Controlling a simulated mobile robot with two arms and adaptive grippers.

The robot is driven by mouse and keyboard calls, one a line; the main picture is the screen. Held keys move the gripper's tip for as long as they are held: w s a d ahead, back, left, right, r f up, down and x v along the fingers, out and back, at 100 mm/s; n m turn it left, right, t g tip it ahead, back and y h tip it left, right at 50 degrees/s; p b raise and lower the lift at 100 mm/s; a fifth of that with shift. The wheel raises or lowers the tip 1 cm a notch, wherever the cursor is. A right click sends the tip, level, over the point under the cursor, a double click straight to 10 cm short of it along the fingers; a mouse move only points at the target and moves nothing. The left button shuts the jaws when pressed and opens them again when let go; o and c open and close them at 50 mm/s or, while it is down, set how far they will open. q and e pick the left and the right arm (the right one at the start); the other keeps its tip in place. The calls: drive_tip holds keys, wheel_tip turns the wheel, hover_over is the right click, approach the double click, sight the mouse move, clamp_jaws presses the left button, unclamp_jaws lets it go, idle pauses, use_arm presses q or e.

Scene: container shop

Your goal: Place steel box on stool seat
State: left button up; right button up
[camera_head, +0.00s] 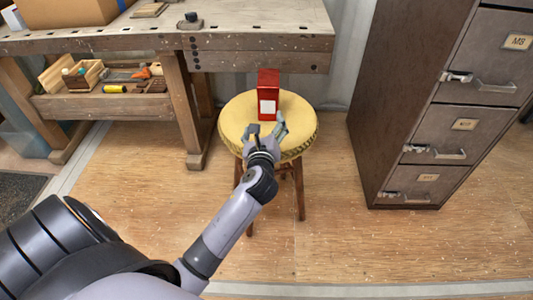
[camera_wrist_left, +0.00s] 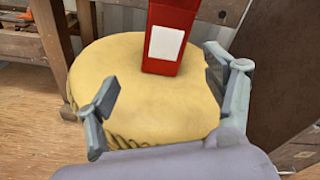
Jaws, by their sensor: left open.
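The steel box (camera_head: 268,94) is a red upright box with a white label. It stands on the yellow cushioned stool seat (camera_head: 235,120), toward the back of it. In the left wrist view the box (camera_wrist_left: 170,30) stands upright on the seat (camera_wrist_left: 140,110), its top cut off by the frame edge. My left gripper (camera_head: 266,128) is over the front part of the seat, in front of the box. In the left wrist view its fingers (camera_wrist_left: 170,90) are spread apart with nothing between them, and the box is beyond them. My right gripper is not seen.
A wooden workbench (camera_head: 260,45) stands behind and left, with a lower shelf holding a tool caddy (camera_head: 85,78) and loose tools. A cardboard box (camera_head: 65,12) is on its top. A dark filing cabinet (camera_head: 440,110) stands right. The wooden floor around the stool is clear.

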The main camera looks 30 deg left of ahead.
use_arm(q)
drive_tip(key=s+d+f+n+g+h, duration=0.3)
drive_tip(key=s+d+n, duration=0.5)
drive_tip(key=s+n, duration=0.3)
drive_tip(key=s+d+f+n+g+h, duration=0.4)
drive_tip(key=s+d+f+n+h, duration=0.2)
drive_tip(key=s+n, duration=0.5)
drive_tip(key=shift+s+d+f+n, duration=0.4)
drive_tip(key=shift+s+d+f, duration=0.55)
drive_tip(key=shift+d, duration=0.45)
drive_tip(key=shift+c, duration=0.2)
